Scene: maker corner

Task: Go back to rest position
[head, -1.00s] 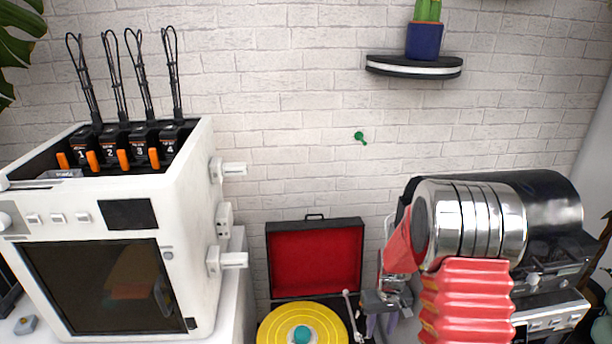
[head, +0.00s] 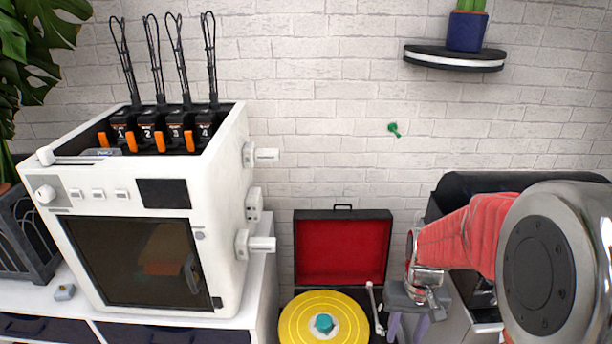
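My gripper (head: 406,328) hangs from the chrome wrist of my arm, right of the yellow turntable and in front of the coffee machine. Its two greyish-purple fingers point down and stand apart. Nothing shows between them, though the fingertips are close to the bottom edge of the picture. My arm's red ribbed sleeve and large chrome joint fill the right side of the view and hide part of what is behind.
A white 3D printer (head: 230,190) stands left on a white cabinet (head: 262,300). A record player with a yellow disc (head: 295,322) and open red-lined lid (head: 343,252) is beside it. A black-and-chrome coffee machine (head: 470,185) is behind my arm. A wall shelf (head: 453,58) holds a potted cactus (head: 467,30).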

